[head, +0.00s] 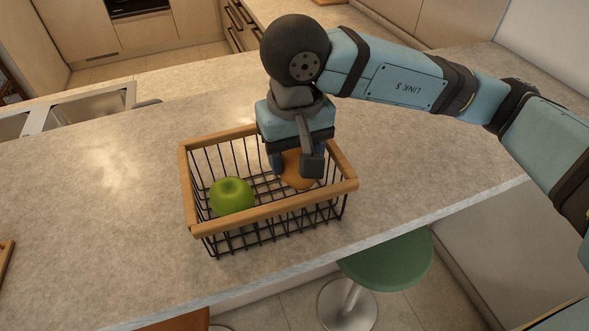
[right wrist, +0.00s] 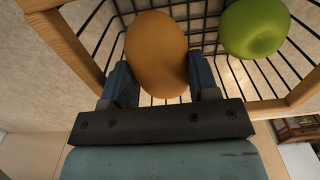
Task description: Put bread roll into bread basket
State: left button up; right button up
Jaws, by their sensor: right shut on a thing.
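The bread basket (head: 350,184) is black wire with a wooden rim and stands on the counter. A green apple (head: 232,195) lies inside it at the left; it also shows in the right wrist view (right wrist: 255,28). My right gripper (head: 296,172) points down inside the right part of the basket, shut on the brown bread roll (head: 299,167). In the right wrist view the roll (right wrist: 156,52) sits between the two fingers (right wrist: 160,85). Whether the roll touches the basket floor, I cannot tell. My left gripper is not in view.
The grey stone counter (head: 110,200) is clear around the basket. Its front edge runs close below the basket, with a green stool (head: 388,262) under it. A sink (head: 85,108) is at the far left. A wooden item (head: 5,262) shows at the left edge.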

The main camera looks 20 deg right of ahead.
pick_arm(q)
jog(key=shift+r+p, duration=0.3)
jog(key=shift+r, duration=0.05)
pick_arm(e)
notch_tip(320, 180, down, 5)
jog(key=shift+r, duration=0.1)
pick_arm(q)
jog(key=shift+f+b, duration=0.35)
pick_arm(e)
jog(key=shift+f, duration=0.25)
jog(key=o, duration=0.9)
jog(key=shift+r, duration=0.1)
